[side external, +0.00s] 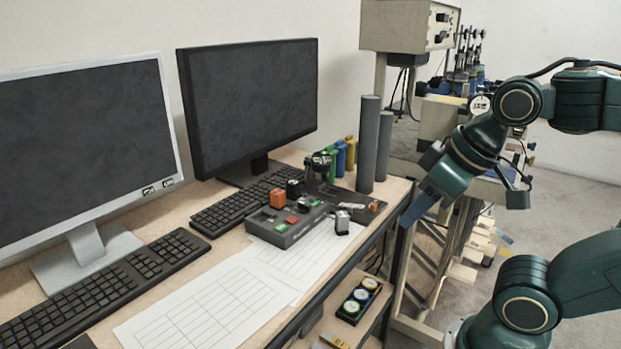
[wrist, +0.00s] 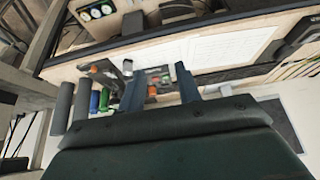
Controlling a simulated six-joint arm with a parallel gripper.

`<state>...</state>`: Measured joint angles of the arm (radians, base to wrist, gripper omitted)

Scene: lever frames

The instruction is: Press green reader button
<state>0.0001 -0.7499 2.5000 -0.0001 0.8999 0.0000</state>
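A dark grey reader box (side external: 293,236) lies on the desk in front of the black monitor. My gripper (side external: 416,210) is to the right of the box, beyond the desk's right edge, touching nothing. In the wrist view my gripper (wrist: 160,78) shows two blue fingers spread apart and empty, with the small desk items beyond them. The green button is too small to make out there.
Two tall grey cylinders (side external: 369,145) stand at the desk's back right, beside green, blue and yellow (side external: 351,153) items. A black joystick (side external: 321,163) rises behind the box. Paper sheets (side external: 205,305) lie in front. A tray of round dials (side external: 359,300) sits on a lower shelf.

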